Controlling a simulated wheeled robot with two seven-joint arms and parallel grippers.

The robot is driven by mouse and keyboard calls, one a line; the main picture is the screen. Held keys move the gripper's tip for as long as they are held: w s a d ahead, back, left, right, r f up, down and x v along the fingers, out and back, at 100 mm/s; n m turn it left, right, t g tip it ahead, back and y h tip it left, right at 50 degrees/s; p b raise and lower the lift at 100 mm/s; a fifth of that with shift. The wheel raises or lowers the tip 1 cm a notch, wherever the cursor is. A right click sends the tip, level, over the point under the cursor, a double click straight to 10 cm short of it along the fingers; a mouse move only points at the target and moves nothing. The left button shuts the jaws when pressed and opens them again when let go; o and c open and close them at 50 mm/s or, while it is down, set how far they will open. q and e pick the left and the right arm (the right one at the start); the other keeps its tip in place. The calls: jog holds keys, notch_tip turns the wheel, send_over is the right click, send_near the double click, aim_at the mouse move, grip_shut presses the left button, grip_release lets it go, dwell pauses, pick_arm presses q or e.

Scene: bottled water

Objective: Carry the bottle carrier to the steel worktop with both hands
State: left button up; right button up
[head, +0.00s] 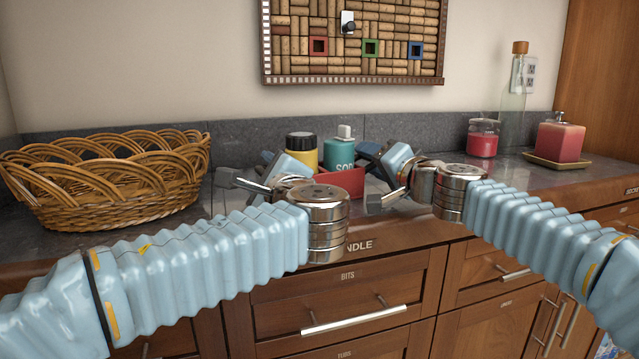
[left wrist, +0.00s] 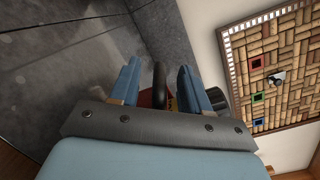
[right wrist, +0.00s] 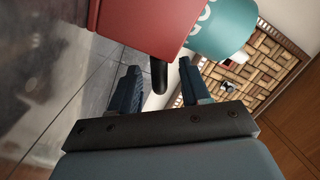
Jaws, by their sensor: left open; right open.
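The bottle carrier (head: 347,181) is red and stands on the dark counter between my two hands. It holds a yellow bottle (head: 305,155) with a black cap and a teal bottle (head: 339,153) with white lettering. My left gripper (head: 288,168) is open at its left side; in the left wrist view a black handle (left wrist: 160,80) stands between the fingers. My right gripper (head: 394,165) is open at its right side; in the right wrist view a black handle (right wrist: 158,75) reaches towards the gap between the fingers. The arms hide part of the carrier. I cannot make out a steel worktop.
A wicker basket (head: 110,180) stands on the counter (head: 215,200) at the left. A red candle jar (head: 482,140), a clear bottle (head: 513,100) and a pink dispenser (head: 560,140) on a tray stand at the right. A cork board (head: 352,45) hangs behind. Drawers with handles lie below.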

pick_arm(q)
jog(key=shift+x, duration=0.95)
pick_arm(e)
jog(key=shift+x, duration=0.9)
pick_arm(q)
grip_shut()
pick_arm(e)
grip_shut()
